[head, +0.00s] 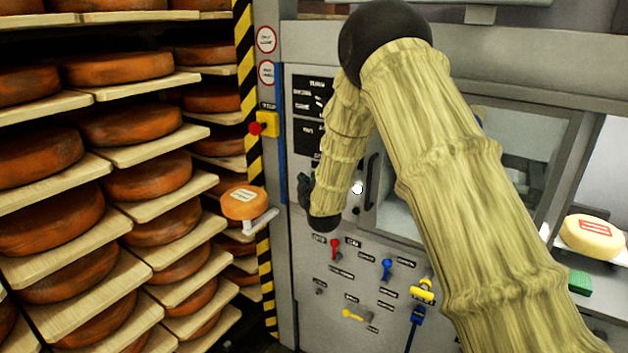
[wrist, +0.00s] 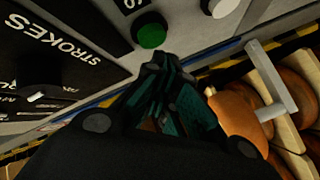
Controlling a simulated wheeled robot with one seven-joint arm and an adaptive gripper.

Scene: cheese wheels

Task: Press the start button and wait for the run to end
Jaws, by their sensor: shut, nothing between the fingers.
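A round green button (wrist: 150,32) sits on the grey machine panel in the wrist view. My gripper (wrist: 166,66) is shut and empty, its fingertips just below the green button in that picture; I cannot tell whether they touch it. In the head view my gripper (head: 305,188) is a small dark shape at the panel's left part, partly behind my forearm. The green button does not show in the head view. A white button (wrist: 221,6) sits to the right of the green one in the wrist view.
A red button on a yellow box (head: 267,124) is beside the striped post. Shelves of orange cheese wheels (head: 118,68) fill the left. One labelled wheel (head: 243,203) rests on a bracket near the machine. Coloured levers (head: 387,268) line the lower panel. A pale wheel (head: 592,237) is at right.

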